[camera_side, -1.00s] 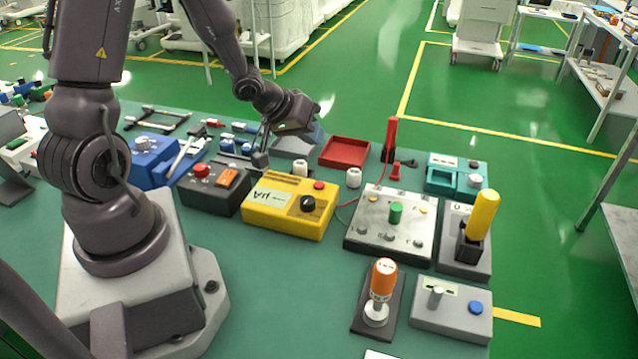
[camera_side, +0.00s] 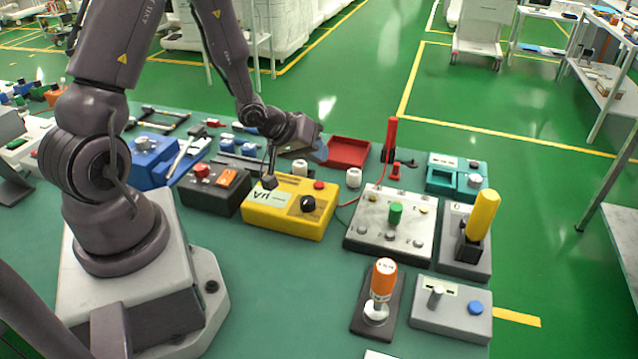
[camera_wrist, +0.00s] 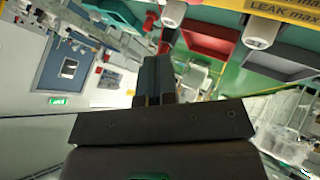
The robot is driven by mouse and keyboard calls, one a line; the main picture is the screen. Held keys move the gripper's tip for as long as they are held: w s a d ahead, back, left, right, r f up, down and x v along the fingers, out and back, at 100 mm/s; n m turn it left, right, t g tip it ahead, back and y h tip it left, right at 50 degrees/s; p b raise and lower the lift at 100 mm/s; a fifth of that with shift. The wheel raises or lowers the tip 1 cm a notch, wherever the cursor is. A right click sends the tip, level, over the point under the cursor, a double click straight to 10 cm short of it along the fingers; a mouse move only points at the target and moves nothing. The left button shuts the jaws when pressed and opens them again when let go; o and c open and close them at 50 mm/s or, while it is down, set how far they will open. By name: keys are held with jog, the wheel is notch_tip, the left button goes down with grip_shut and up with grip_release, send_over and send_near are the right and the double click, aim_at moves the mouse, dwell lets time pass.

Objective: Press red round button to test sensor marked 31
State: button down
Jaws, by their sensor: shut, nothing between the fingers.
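A yellow box (camera_side: 283,225) stands mid-table with a pale label, a black knob (camera_side: 308,203) and a small red round button (camera_side: 320,185) at its far right corner. I cannot read a 31 on anything. My gripper (camera_side: 269,182) is shut and empty, pointing down over the far left part of the yellow box; I cannot tell whether it touches. In the wrist view my fingers (camera_wrist: 154,80) are together, and a yellow surface (camera_wrist: 286,10) reads "LEAK max".
A grey-white panel with a green knob (camera_side: 395,213) stands right of the yellow box. A red tray (camera_side: 347,151) and white cylinders (camera_side: 353,177) are behind it. A yellow-handled lever (camera_side: 483,214) and an orange-topped device (camera_side: 384,280) stand further right. The front middle of the table is clear.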

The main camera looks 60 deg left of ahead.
aim_at(317, 183)
jog(key=shift+f, duration=1.9)
jog(key=shift+f, duration=0.1)
dwell(0.5)
jog(key=shift+f, duration=0.3)
jog(key=shift+f, duration=0.4)
dwell(0.7)
jog(key=shift+r, duration=0.8)
jog(key=shift+r, duration=2.5)
